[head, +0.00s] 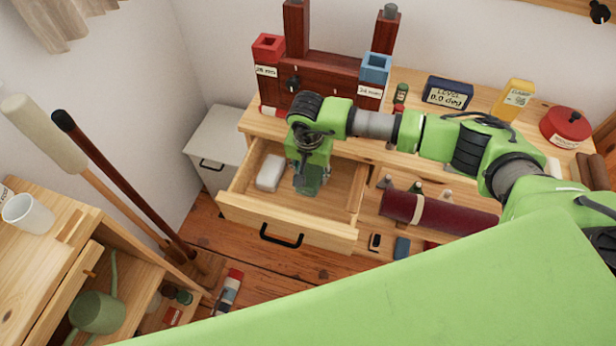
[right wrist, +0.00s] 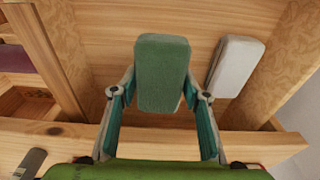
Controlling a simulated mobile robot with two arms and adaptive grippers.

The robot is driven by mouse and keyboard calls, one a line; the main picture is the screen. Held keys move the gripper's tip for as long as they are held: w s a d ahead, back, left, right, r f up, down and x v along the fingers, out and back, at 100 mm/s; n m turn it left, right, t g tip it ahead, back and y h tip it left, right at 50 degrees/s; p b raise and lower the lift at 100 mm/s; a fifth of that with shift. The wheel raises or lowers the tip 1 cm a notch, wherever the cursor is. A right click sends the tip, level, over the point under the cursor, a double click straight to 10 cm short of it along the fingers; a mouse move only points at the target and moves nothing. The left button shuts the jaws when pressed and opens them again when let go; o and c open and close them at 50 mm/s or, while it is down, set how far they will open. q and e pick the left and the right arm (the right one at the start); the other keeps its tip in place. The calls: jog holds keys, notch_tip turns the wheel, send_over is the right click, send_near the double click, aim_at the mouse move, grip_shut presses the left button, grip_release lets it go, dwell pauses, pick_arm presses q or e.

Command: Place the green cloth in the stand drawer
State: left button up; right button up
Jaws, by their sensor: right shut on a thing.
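The stand drawer (head: 344,214) is pulled open in the head view, with its black handle at the front. My right gripper (head: 306,184) reaches down into the drawer from above. In the right wrist view my right gripper (right wrist: 160,95) is shut on the folded green cloth (right wrist: 161,70), which sits between the two fingers. The cloth shows only as a small green patch under the gripper in the head view (head: 313,180). Whether it touches the drawer floor is hard to tell. My left gripper is not in view.
A folded white cloth or block (head: 270,172) lies in the drawer, left of my gripper; it also shows in the right wrist view (right wrist: 235,66). A dark red roll (head: 450,214) lies on the shelf right of the drawer. A red canister (head: 566,126) stands on the top.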

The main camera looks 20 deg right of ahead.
aim_at(308, 178)
jog(key=shift+w+a+f, duration=0.3)
jog(key=shift+w+f, duration=0.2)
jog(key=shift+f, duration=0.2)
notch_tip(308, 178, down, 2)
jog(key=shift+f+p, duration=0.1)
jog(key=shift+p, duration=0.4)
jog(key=shift+f, duration=0.3)
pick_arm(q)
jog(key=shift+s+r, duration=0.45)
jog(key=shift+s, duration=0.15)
pick_arm(e)
jog(key=shift+d+f, duration=0.1)
jog(key=shift+f, duration=0.1)
jog(key=o, duration=1.1)
jog(key=shift+c, duration=0.2)
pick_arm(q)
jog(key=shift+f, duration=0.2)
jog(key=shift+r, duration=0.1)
